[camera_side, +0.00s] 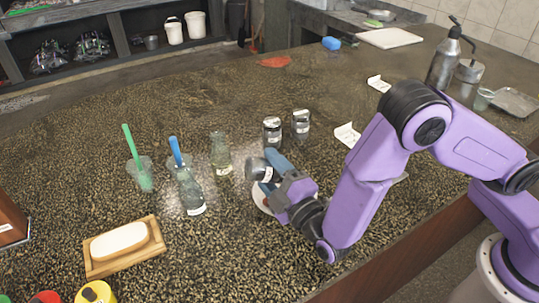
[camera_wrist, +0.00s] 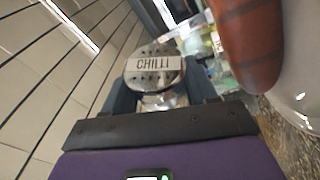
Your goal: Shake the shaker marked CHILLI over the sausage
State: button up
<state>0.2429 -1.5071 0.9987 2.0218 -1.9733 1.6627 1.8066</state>
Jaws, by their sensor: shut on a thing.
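My gripper (camera_side: 270,167) is shut on the chilli shaker (camera_side: 257,170), a dark jar with a pale perforated lid, held on its side above the counter. In the wrist view the lid of the shaker (camera_wrist: 155,68) reads CHILLI and sits between the blue fingers of my gripper (camera_wrist: 162,92). The red-brown sausage (camera_wrist: 248,38) is close beside the shaker at the upper right of the wrist view. It lies on a white plate (camera_wrist: 303,55). In the side view the plate (camera_side: 259,196) shows below my gripper, which hides most of it and the sausage.
Two similar jars (camera_side: 272,131) (camera_side: 301,124) stand behind my gripper. To the left are a glass bottle (camera_side: 221,155), another bottle (camera_side: 190,192), and cups with a blue and a green handle (camera_side: 133,150). A soap-like block (camera_side: 119,241) lies on a wooden tray.

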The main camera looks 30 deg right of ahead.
notch_tip(320, 180, up, 4)
jog(key=shift+r, duration=0.1)
dwell(0.7)
jog(key=shift+r, duration=3)
jog(key=n, duration=0.1)
jog(key=n+g, duration=0.1)
jog(key=n, duration=0.1)
jog(key=n+g, duration=0.1)
jog(key=n, duration=0.1)
jog(key=shift+r, duration=0.3)
jog(key=shift+n+g, duration=0.3)
jog(key=shift+n, duration=0.4)
